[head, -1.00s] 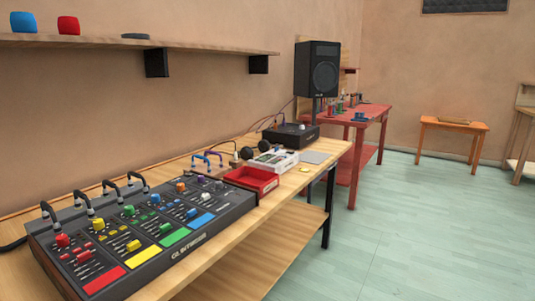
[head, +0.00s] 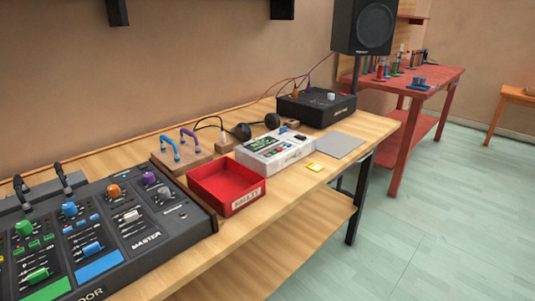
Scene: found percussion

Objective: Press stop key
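A white desktop device (head: 272,162) with a dark screen, a few small coloured keys and a dark block near its right end sits on the wooden bench. Small red, blue and green keys show on its top. They are too small for me to read which one is the stop key. Neither of my grippers is in the head view.
A red open tray (head: 227,203) stands left of the device, and a black mixer (head: 140,231) beyond it. A black box (head: 316,122), headphones (head: 242,132), grey pad (head: 339,146) and yellow note (head: 315,168) lie around the device. Floor (head: 410,220) is clear at right.

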